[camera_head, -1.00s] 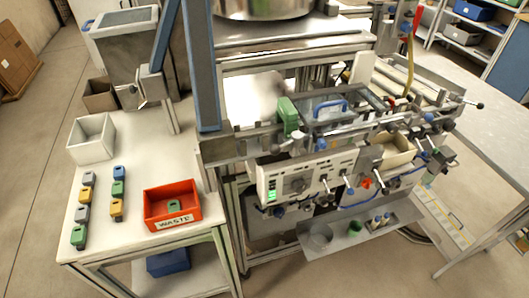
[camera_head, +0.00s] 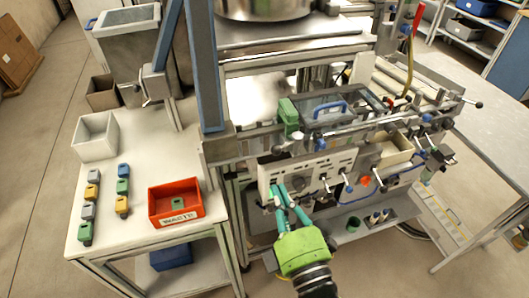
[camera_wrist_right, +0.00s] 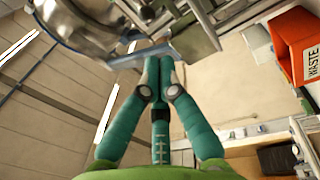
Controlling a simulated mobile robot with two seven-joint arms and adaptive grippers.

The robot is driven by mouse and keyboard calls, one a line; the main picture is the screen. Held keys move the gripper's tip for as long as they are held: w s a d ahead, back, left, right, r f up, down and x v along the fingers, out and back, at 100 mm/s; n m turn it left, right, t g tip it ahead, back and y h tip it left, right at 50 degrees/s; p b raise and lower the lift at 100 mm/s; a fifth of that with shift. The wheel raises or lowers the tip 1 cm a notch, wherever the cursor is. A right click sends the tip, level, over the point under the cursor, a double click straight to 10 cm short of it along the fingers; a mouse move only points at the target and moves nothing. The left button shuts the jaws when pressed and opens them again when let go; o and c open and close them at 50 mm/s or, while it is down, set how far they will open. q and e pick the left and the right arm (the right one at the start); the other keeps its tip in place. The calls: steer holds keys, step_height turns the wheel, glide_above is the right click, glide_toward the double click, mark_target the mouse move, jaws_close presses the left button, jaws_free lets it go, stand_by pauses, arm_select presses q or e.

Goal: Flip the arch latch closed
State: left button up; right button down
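The machine's pale front panel (camera_head: 318,168) carries several small levers and knobs. A blue arch-shaped handle (camera_head: 330,108) stands on the clear-topped cover above it; I cannot tell for sure which part is the arch latch. My right gripper (camera_head: 282,190), green with teal fingers, is at the lower left of the front panel. Contact with a lever is unclear. In the right wrist view the teal fingers (camera_wrist_right: 159,62) reach toward a grey metal bar. My left gripper is out of view.
A red waste bin (camera_head: 176,214), small coloured blocks (camera_head: 123,187) and a white box (camera_head: 95,136) are on the left table. A blue post (camera_head: 203,70) rises left of the machine. A grey shelf (camera_head: 385,228) sticks out below the panel. A cream bin (camera_head: 398,150) sits right.

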mark_target(289, 143)
steer(key=shift+w, duration=0.2)
steer(key=p+x, duration=0.4)
steer(key=x, duration=0.5)
steer(key=shift+w+a, duration=0.15)
steer(key=shift+w, duration=0.2)
